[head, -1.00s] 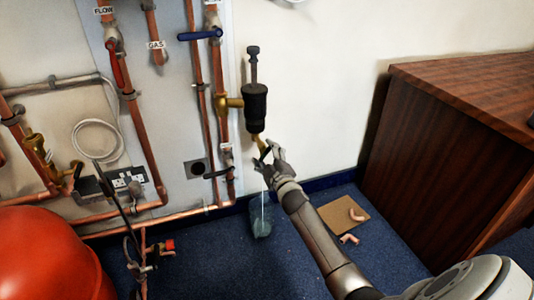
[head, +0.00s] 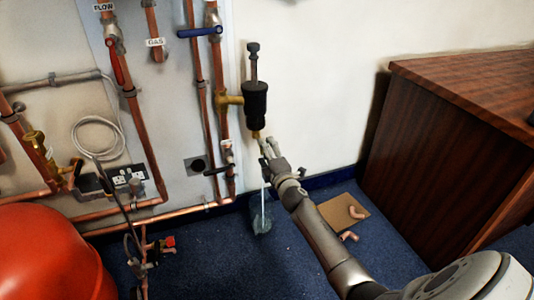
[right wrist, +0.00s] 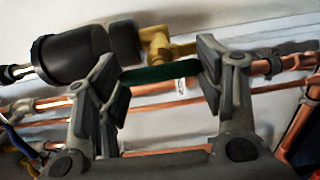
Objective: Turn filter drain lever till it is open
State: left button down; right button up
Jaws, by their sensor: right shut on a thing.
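The black filter (head: 255,103) hangs on a brass fitting beside the copper pipes, with a brass drain valve (head: 257,134) under it. In the right wrist view the filter (right wrist: 72,58) lies at upper left and the brass valve (right wrist: 165,43) at top middle. The dark green drain lever (right wrist: 160,74) spans the gap between the fingers of my right gripper (right wrist: 162,80), which is shut on it. In the head view my right gripper (head: 267,146) is just below the filter and largely hides the lever. My left gripper is not in view.
A clear container (head: 261,221) stands on the blue carpet below, with a thin pale line reaching down to it. A wooden cabinet (head: 430,150) stands at right. A blue-handled valve (head: 199,32) is at upper left of the filter.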

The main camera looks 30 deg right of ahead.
jog(key=shift+f, duration=0.1)
dwell(0.3)
jog(key=o, duration=1)
jog(key=v, duration=1.2)
